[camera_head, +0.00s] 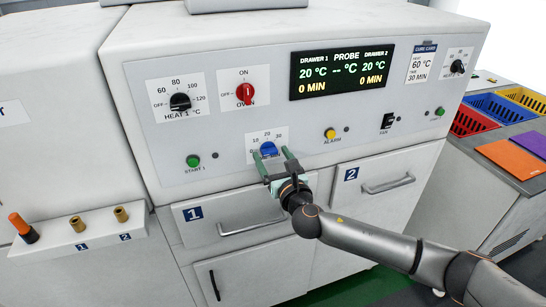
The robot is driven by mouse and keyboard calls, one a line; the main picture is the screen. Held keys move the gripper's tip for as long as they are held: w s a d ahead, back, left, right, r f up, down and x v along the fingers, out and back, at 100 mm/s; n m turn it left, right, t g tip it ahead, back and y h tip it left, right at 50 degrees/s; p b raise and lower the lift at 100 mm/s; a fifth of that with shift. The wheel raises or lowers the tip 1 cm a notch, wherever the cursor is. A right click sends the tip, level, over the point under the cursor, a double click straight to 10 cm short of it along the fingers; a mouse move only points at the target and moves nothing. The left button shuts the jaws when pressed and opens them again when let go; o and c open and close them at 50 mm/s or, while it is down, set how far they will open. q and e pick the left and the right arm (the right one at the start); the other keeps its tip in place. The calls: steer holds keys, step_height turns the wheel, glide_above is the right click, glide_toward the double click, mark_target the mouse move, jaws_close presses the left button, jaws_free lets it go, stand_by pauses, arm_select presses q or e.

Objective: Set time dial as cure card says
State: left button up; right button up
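The blue time dial (268,149) sits low on the oven's front panel, with 10, 20 and 30 marked around it. I cannot make out its pointer. The cure card (421,63) on the right of the panel reads heat 60 °C, time 30 min. My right gripper (272,153) is in front of the dial, its two greenish fingers apart, one on each side of the dial. A gap shows at the right finger, so it looks open. My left gripper is not in view.
The display (341,72) shows 20 °C and 0 MIN for both drawers. The black heat knob (180,102), red oven switch (245,93), green start button (193,161) and yellow alarm button (330,134) surround the dial. Drawer handles (388,185) stick out below.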

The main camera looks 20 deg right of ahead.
jaws_close()
stand_by(0.4)
